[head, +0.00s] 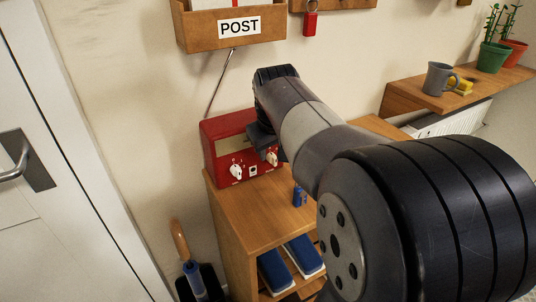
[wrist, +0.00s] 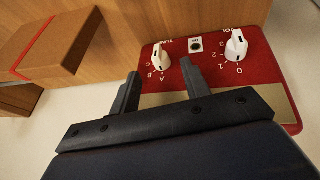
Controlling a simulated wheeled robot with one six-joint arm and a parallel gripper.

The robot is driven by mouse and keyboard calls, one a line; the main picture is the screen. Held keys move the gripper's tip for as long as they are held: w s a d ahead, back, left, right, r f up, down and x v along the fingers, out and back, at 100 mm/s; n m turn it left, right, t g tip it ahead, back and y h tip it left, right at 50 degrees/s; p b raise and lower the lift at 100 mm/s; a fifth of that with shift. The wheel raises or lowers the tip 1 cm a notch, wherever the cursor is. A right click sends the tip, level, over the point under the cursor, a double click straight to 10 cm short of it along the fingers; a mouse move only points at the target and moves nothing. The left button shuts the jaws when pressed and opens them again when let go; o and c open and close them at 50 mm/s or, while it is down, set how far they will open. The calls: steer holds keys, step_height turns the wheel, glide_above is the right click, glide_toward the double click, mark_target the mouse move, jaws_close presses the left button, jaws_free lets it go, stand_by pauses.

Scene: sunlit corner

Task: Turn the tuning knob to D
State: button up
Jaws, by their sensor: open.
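A red radio (head: 222,130) stands on a wooden cabinet, its front showing two white knobs. In the wrist view, which is upside down, the tuning knob (wrist: 161,58) is at left under the word TUNE, with letters A, B and C beside it. Which letter it points to I cannot tell; no D is readable. It also shows at the right of the radio front in the head view (head: 271,158). My gripper (wrist: 160,70) is open, its fingers either side of the tuning knob in the picture; no contact is clear. The volume knob (wrist: 236,46) is at right.
A small dark button (wrist: 196,45) lies between the knobs. The wooden cabinet top (head: 245,205) is mostly clear in front of the radio, with a small blue object (head: 299,196) at right. A thin antenna (head: 219,85) rises behind. A POST box (head: 190,35) hangs above.

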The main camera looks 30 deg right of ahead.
mark_target(273, 157)
steer(key=shift+b+x, duration=0.3)
steer(key=shift+x, duration=1.85)
jaws_close()
